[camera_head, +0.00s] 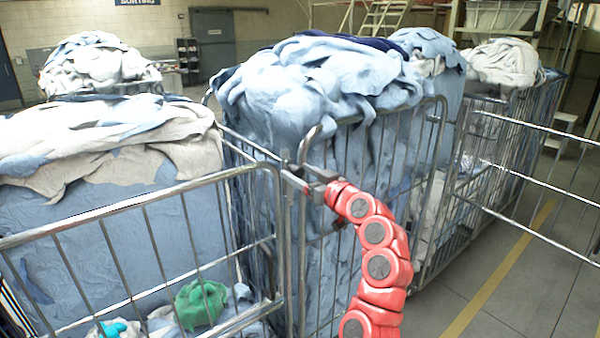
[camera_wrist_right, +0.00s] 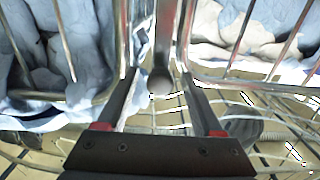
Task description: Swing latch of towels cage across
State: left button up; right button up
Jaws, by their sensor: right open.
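A wire cage heaped with blue towels (camera_head: 300,85) stands in the middle, its metal frame (camera_head: 443,125) rounded at the corners. A lower-fronted cage (camera_head: 120,207) with pale and blue cloth stands beside it at the left. My right gripper (camera_head: 298,178) is at the upright posts where the two cages meet. In the right wrist view my right gripper (camera_wrist_right: 160,98) is open. A round-ended metal rod (camera_wrist_right: 161,80), which looks like the latch, shows between its fingers, apparently not gripped. Whether the fingers touch it I cannot tell. My left gripper is not in view.
Another wire cage with pale cloth (camera_head: 505,62) stands at the back right, and an open wire panel (camera_head: 545,170) reaches out at the right. A green cloth (camera_head: 200,304) lies low in the left cage. The floor with a yellow line (camera_head: 500,270) is clear at right.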

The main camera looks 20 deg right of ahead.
grip_shut()
dwell(1.4)
